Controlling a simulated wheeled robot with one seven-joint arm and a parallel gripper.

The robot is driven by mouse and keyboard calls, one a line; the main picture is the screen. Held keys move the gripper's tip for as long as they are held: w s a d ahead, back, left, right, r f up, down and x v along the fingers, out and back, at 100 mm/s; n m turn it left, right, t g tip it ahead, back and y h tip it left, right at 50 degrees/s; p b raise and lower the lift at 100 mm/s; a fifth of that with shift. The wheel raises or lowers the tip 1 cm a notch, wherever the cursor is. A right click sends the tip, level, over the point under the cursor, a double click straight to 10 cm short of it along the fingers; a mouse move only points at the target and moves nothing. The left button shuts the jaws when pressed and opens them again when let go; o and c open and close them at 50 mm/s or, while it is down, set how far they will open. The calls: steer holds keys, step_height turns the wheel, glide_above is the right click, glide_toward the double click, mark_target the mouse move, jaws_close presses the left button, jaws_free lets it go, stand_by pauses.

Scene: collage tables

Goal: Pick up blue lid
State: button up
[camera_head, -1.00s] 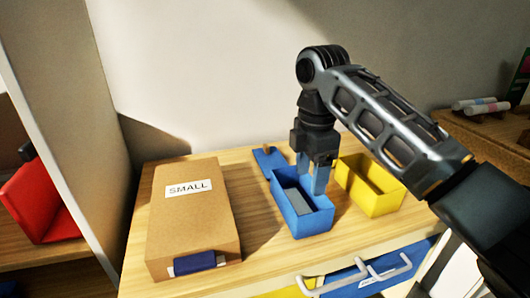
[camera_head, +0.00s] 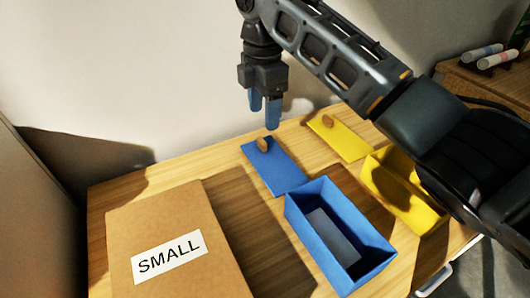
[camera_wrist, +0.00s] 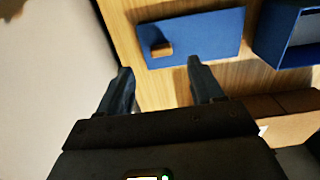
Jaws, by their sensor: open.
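The blue lid (camera_head: 274,168) lies flat on the wooden table behind the open blue box (camera_head: 338,235), with a small brown knob (camera_head: 263,145) near its far end. The lid also shows in the wrist view (camera_wrist: 195,37), with its knob (camera_wrist: 160,49). My gripper (camera_head: 265,112) is above the table near the lid's far end, fingers pointing down. In the wrist view its two fingers (camera_wrist: 158,88) are apart with nothing between them. The lid lies ahead of the fingertips there, apart from them.
A cardboard box marked SMALL (camera_head: 175,245) stands at the left of the table. A yellow lid (camera_head: 338,138) and an open yellow box (camera_head: 402,190) are at the right. A grey block (camera_head: 333,237) lies in the blue box. The wall is close behind.

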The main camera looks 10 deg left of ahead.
mark_target(262, 140)
steer(key=f, duration=0.7)
steer(key=shift+s+a+f+p, duration=0.15)
steer(key=shift+s+a+p, duration=0.05)
steer(key=shift+p, duration=0.15)
steer(key=shift+c, duration=0.4)
steer(key=c, duration=1)
